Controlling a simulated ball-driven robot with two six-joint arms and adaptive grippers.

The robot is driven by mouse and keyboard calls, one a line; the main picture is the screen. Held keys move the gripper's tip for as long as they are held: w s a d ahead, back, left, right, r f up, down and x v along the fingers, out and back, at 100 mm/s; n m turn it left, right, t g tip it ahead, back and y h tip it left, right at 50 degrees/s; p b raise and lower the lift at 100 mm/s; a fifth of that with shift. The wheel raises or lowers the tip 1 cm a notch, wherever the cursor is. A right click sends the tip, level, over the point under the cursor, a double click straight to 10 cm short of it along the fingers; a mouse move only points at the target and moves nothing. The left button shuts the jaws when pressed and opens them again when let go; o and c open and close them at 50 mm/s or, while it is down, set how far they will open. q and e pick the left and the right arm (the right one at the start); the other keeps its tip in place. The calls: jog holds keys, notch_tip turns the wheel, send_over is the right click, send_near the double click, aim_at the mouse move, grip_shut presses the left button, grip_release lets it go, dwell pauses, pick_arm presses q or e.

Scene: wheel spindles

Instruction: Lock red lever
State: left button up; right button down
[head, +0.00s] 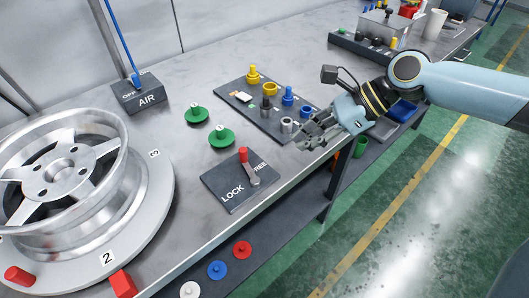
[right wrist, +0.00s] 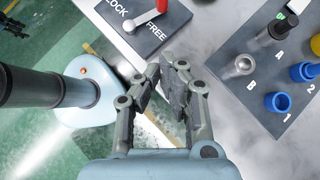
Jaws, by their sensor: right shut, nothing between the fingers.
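The red lever (head: 243,155) stands on a dark plate (head: 229,197) marked LOCK and FREE near the table's front edge. Its red grip rises from a grey arm, with the grip close to the FREE lettering. In the right wrist view the lever's red grip (right wrist: 162,5) is partly cut off at the top edge. My right gripper (head: 308,138) is shut and empty, to the right of the plate and apart from the lever. Its fingers (right wrist: 164,70) come together below the FREE lettering in the right wrist view.
A wheel (head: 55,175) sits on a round numbered turntable (head: 155,195) at left. Green knobs (head: 221,136) lie behind the plate. A dark tray (head: 232,92) holds yellow, blue and grey parts. An AIR box (head: 147,98) stands behind. Bare tabletop surrounds the plate.

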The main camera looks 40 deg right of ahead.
aim_at(249, 164)
jog(key=x, duration=0.6)
jog(key=shift+a+r+b, duration=0.1)
jog(key=shift+b, duration=0.2)
pick_arm(q)
jog(key=shift+s+f+p, duration=0.15)
jog(key=shift+s+p, duration=0.15)
jog(key=shift+s, duration=0.3)
pick_arm(e)
jog(key=shift+w+a, duration=0.65)
jog(key=shift+a, duration=0.15)
jog(key=shift+w+a, duration=0.65)
jog(key=shift+a, duration=0.2)
pick_arm(q)
jog(key=shift+r, duration=0.2)
pick_arm(e)
jog(key=shift+n, duration=0.3)
